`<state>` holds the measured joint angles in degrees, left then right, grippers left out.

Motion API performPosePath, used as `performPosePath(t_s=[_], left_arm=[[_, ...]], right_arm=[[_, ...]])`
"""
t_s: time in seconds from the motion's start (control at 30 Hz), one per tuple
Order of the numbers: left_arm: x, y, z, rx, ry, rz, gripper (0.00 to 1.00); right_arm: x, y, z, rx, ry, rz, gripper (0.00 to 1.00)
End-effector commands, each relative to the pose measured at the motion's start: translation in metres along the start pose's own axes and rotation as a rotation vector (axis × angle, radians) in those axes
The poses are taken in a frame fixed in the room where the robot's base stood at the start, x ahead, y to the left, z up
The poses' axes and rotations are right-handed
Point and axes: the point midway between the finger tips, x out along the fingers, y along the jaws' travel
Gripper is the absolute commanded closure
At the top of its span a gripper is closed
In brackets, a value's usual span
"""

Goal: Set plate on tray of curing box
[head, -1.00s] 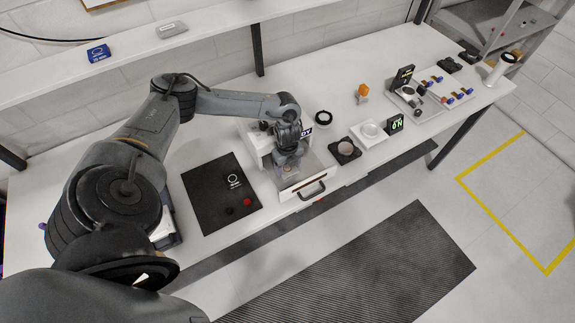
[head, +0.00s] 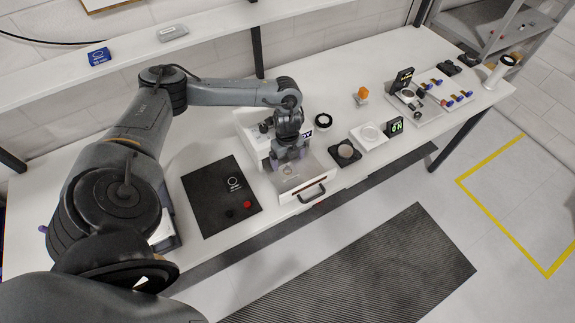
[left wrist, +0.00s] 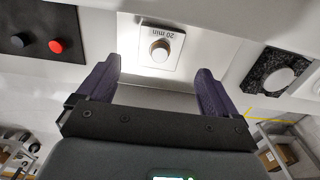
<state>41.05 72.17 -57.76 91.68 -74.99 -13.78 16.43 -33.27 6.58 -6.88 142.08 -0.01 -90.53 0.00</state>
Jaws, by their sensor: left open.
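The white curing box (head: 245,125) stands on the bench with its tray (head: 313,177) pulled out toward the front; a black handle is on the tray's front. A small light square plate (left wrist: 147,61) with a round disc on it and "20 min" lettering lies on the pale tray surface in the left wrist view. It shows faintly below the gripper in the head view (head: 288,170). My left gripper (head: 290,158) is over the tray. Its two purple fingers are open and apart from the plate, one on each side in the left wrist view. My right gripper is out of view.
A black mat (head: 210,195) with a red and a black button lies left of the box. A shelf runs behind.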

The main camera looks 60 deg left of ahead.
Motion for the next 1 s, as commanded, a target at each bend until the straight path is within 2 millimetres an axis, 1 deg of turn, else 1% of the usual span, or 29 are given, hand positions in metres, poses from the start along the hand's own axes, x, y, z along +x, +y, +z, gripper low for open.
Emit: performPosePath(t_s=[0.03,0.1,0.3,0.37,0.43,0.47,0.53,0.57,0.67,0.7,0.77,0.8,0.87,0.9,0.97,1.0], left_arm=[[-0.011,-0.001,0.000,0.000,0.000,-0.003,0.07],[-0.023,-0.001,0.000,0.001,0.000,-0.003,0.07],[-0.048,-0.001,0.000,0.000,0.001,-0.003,0.07],[-0.052,-0.001,-0.002,0.003,0.002,-0.003,0.07],[-0.052,-0.003,-0.009,0.016,0.006,-0.011,0.07],[-0.050,-0.005,-0.014,0.026,0.008,-0.019,0.07],[-0.042,-0.011,-0.034,0.061,0.021,-0.047,0.07],[-0.036,-0.014,-0.046,0.078,0.029,-0.066,0.07],[-0.016,-0.026,-0.099,0.141,0.070,-0.147,0.07],[-0.008,-0.030,-0.126,0.162,0.095,-0.190,0.07],[0.003,-0.033,-0.174,0.182,0.145,-0.262,0.07],[0.007,-0.034,-0.208,0.181,0.184,-0.318,0.07],[0.007,-0.032,-0.260,0.146,0.251,-0.404,0.07],[0.003,-0.029,-0.290,0.100,0.294,-0.456,0.07],[-0.007,-0.024,-0.324,0.003,0.347,-0.520,0.07],[-0.015,-0.019,-0.340,-0.081,0.376,-0.552,0.07]], right_arm=[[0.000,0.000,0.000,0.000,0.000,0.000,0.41],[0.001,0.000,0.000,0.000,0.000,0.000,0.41],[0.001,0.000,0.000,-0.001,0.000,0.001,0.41],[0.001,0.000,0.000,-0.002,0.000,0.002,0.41],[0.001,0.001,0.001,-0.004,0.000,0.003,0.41],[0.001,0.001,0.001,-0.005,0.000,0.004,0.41],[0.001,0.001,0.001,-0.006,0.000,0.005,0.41],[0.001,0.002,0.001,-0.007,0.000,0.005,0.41],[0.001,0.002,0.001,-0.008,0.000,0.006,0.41],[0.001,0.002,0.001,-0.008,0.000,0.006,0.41],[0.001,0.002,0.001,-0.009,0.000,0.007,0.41],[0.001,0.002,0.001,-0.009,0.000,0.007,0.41],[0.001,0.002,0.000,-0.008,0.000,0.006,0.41],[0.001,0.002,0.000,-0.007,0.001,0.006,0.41],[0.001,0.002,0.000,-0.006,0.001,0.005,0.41],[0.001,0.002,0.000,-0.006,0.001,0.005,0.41]])
